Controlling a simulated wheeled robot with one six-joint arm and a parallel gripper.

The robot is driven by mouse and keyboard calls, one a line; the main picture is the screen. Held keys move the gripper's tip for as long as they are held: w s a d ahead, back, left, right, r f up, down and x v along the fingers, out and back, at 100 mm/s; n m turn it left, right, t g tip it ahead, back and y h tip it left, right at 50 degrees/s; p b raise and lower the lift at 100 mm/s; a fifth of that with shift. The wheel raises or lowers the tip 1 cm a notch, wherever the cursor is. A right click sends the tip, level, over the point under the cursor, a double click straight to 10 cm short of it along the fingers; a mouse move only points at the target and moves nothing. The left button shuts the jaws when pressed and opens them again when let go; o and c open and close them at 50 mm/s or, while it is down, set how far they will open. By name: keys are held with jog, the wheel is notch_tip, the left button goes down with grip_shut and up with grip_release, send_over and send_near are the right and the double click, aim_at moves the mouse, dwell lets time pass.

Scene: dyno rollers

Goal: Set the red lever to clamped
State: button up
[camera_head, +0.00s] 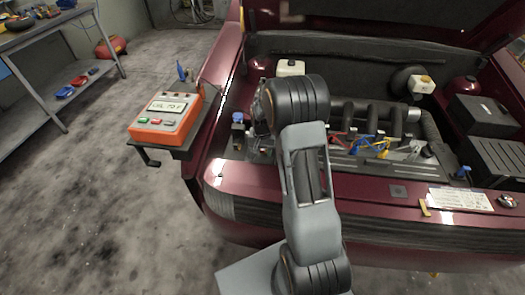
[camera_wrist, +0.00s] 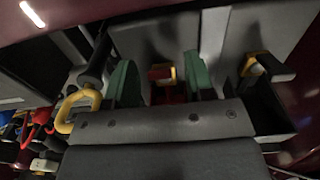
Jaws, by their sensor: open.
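In the wrist view, the two green fingers of my gripper (camera_wrist: 161,80) are open and apart. A small red part with a yellow top (camera_wrist: 163,73) shows in the gap between them. It looks farther off than the fingertips, and I cannot tell whether they touch it. I cannot tell for sure that it is the red lever or which position it is in; its lower part is hidden by the gripper body. In the head view, my arm reaches over the front of the open car bay, and my fingers are hidden behind it.
A yellow loop handle (camera_wrist: 78,108) is close left of my fingers, and a yellow-and-black part (camera_wrist: 262,66) is to the right. The dark red car (camera_head: 380,215) has its hood open. An orange tester box (camera_head: 165,118) stands left of it.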

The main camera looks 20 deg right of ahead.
jog(key=shift+f, duration=0.1)
jog(key=shift+c, duration=0.2)
grip_shut()
jog(key=t+b, duration=0.1)
jog(key=b, duration=0.1)
jog(key=f+t+h+b, duration=0.1)
jog(key=b, duration=0.2)
jog(key=shift+s+a+f, duration=0.15)
jog(key=shift+s, duration=0.1)
jog(key=t+h+b, duration=0.1)
jog(key=b, duration=0.2)
jog(key=shift+s, duration=0.1)
jog(key=shift+a+t+b, duration=0.1)
jog(key=shift+t+b, duration=0.2)
jog(key=shift+b, duration=0.55)
jog(key=shift+r, duration=0.25)
jog(key=shift+o, duration=0.2)
grip_release()
jog(key=shift+s, duration=0.1)
